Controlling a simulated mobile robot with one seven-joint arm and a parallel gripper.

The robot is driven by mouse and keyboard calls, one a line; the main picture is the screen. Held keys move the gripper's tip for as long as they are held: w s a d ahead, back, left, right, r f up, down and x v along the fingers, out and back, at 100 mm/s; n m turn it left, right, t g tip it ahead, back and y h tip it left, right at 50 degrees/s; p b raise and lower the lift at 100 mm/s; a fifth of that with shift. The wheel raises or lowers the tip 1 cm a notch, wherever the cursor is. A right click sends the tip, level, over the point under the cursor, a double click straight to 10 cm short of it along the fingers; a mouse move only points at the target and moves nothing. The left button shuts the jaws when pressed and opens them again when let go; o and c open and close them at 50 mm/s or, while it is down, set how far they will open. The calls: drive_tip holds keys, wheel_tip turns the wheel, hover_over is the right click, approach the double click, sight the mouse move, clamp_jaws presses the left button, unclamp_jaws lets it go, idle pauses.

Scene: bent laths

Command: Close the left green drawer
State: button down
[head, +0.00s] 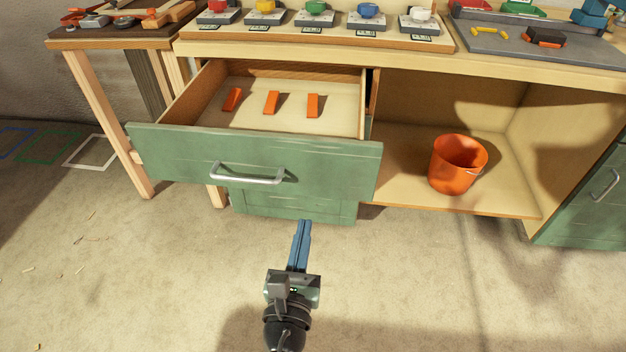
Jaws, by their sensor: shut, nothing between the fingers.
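The left green drawer (320,165) stands pulled well out of the workbench, with a silver bar handle (248,175) on its front. Three orange blocks lie inside on its pale floor (285,119). My gripper (303,224) is shut and empty. In the picture its blue fingertips sit below the drawer front, right of the handle, and overlap the lower edge of another green front (290,203). I see no contact with the open drawer; the exact depth between them is hard to tell.
An open compartment to the right holds an orange bucket (455,165). Another green front with a handle (590,200) is at the far right. A side table (75,43) with wooden legs stands at the left. The floor in front (450,280) is clear.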

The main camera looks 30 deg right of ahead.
sight(315, 172)
drive_tip(key=b+x, duration=0.2)
drive_tip(key=x, duration=1)
